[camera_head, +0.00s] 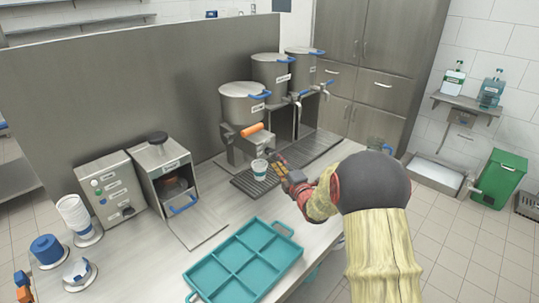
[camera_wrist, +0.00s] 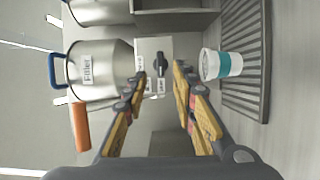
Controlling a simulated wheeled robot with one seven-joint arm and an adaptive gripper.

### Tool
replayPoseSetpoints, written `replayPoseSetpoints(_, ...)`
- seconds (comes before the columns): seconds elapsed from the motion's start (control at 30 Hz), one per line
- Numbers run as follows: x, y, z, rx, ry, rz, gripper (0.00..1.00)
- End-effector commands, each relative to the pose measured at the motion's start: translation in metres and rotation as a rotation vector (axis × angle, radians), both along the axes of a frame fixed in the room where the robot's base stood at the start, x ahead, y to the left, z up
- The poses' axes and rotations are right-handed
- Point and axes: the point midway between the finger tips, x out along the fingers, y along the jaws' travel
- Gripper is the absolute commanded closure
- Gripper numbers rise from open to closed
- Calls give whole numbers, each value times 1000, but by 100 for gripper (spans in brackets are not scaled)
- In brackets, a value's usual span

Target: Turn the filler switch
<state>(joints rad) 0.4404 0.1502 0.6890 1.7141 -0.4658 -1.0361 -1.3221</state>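The filler (camera_head: 245,108) is a steel pot with a blue handle on a grey housing, and its label reads "Filler" in the wrist view (camera_wrist: 102,70). The filler switch (camera_wrist: 158,64) is a dark knob on a pale panel, seen in the wrist view between my fingertips and beyond them. I cannot make it out clearly in the head view. A white cup with a teal band (camera_head: 259,169) stands on the drip grate below the filler; it also shows in the wrist view (camera_wrist: 222,65). My gripper (camera_head: 282,166) is open and empty, in front of the filler and beside the cup; its fingers also show in the wrist view (camera_wrist: 159,78).
An orange handle (camera_head: 254,129) juts from the filler's front. Two more pots (camera_head: 271,78) with taps stand behind it. The grate (camera_wrist: 245,60) lies under the cup. A teal divided tray (camera_head: 245,262) is at the counter's front, and a cup stack (camera_head: 74,212) stands at left.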

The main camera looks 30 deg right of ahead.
Motion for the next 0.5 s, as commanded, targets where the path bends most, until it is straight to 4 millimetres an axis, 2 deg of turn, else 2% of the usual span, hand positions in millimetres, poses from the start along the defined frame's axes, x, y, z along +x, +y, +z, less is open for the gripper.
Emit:
replayPoseSetpoints(0.1, 20, 0, -3, 2, 1, 1, 73)
replayPoseSetpoints(0.3, 47, -1, -2, 2, 2, 0, 73)
replayPoseSetpoints(0.5, 59, -2, -1, 2, 2, 0, 73)
